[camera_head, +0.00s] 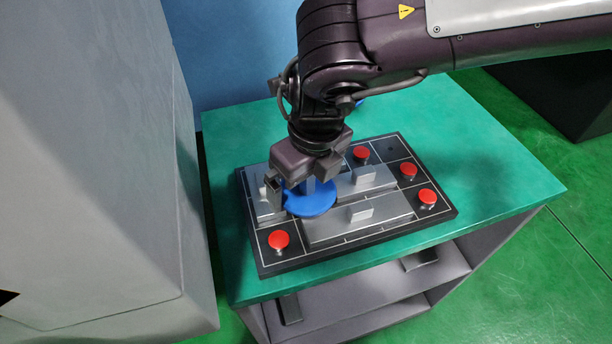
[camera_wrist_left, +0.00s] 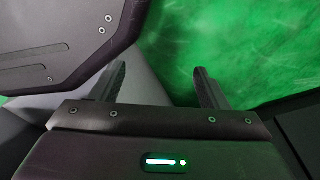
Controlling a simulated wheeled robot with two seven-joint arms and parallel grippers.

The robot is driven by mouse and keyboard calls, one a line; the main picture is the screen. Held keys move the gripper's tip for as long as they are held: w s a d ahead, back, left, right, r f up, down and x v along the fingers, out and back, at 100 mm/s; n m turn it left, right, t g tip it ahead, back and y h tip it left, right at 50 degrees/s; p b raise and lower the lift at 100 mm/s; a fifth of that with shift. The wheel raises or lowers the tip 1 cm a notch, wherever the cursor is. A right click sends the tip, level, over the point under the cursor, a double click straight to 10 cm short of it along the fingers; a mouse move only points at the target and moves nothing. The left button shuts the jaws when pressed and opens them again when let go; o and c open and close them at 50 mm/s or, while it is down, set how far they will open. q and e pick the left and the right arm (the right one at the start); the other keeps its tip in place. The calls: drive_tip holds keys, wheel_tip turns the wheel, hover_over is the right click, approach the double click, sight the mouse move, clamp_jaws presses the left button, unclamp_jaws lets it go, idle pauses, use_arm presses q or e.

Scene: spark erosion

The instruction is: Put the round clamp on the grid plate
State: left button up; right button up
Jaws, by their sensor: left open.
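The black grid plate (camera_head: 290,262) with white lines lies on the green table. The round clamp, a blue disc (camera_head: 312,205) with a short blue stem, is over the plate's left middle part, overlapping the grey blocks in the picture. I cannot tell whether it touches the plate. My right gripper (camera_head: 302,182) points down right above the disc. Its fingers look wide apart, with the stem between them; the near finger stands clear of the stem. My left gripper (camera_wrist_left: 162,88) shows in the left wrist view, open and empty, away from the plate.
Grey blocks (camera_head: 358,220) and several red knobs (camera_head: 279,240) occupy the plate. A tall grey cabinet (camera_head: 90,150) stands close at the left. The table top (camera_head: 490,180) is clear to the right of the plate.

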sight(313, 195)
use_arm(q)
drive_tip(key=shift+r, duration=0.1)
use_arm(e)
drive_tip(key=shift+r, duration=0.1)
drive_tip(key=shift+r, duration=0.35)
drive_tip(key=r, duration=0.7)
drive_tip(key=s+d+r+p, duration=0.1)
drive_tip(key=r, duration=0.2)
drive_tip(key=shift+s+r, duration=0.1)
drive_tip(key=shift+r, duration=0.15)
use_arm(q)
drive_tip(key=shift+s+a+f, duration=0.15)
drive_tip(key=shift+s+f, duration=0.05)
drive_tip(key=shift+s, duration=0.25)
drive_tip(key=shift+s+a+f, duration=0.15)
drive_tip(key=shift+s, duration=0.3)
use_arm(e)
drive_tip(key=shift+s+d+r, duration=0.1)
drive_tip(key=shift+r, duration=0.3)
